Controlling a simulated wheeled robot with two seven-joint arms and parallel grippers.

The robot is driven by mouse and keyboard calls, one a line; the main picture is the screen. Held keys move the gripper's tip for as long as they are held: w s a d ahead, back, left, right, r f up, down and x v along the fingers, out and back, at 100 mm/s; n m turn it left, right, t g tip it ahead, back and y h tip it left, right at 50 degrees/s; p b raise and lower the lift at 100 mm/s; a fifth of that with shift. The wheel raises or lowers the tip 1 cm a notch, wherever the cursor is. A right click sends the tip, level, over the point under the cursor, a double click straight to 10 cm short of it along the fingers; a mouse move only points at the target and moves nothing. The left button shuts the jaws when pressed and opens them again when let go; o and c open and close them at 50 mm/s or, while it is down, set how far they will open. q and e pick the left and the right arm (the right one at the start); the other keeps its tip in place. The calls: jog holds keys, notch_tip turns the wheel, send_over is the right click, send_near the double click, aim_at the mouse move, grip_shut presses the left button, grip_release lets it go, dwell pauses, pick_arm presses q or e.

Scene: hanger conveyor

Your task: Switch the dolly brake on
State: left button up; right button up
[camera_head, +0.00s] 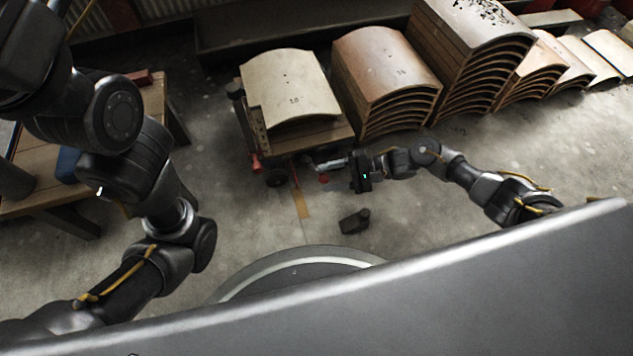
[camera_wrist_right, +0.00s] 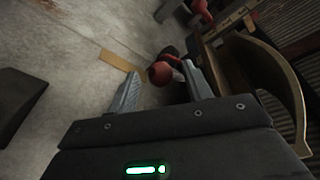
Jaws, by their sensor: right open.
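The dolly (camera_head: 316,138) stands at the back centre with a pale curved panel on its deck. A red ball-like knob (camera_head: 323,179) shows low at its front right; I take it to be the brake knob. My right gripper (camera_head: 322,168) reaches in from the right at the dolly's front edge. In the right wrist view its two fingers (camera_wrist_right: 160,80) are spread, and the red knob (camera_wrist_right: 161,73) appears between their tips. I cannot tell whether they touch it. My left arm is at the left of the head view; its gripper does not show.
Stacks of curved panels (camera_head: 385,65) stand along the back right. A wooden workbench (camera_head: 60,165) is at the left. A dark wedge-like block (camera_head: 354,221) lies on the floor in front of the dolly. Another red part (camera_head: 255,162) is on the dolly's left corner.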

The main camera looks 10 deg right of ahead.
jog(key=shift+b+x, duration=0.7)
jog(key=shift+x, duration=1.25)
jog(key=shift+c, duration=0.4)
grip_shut()
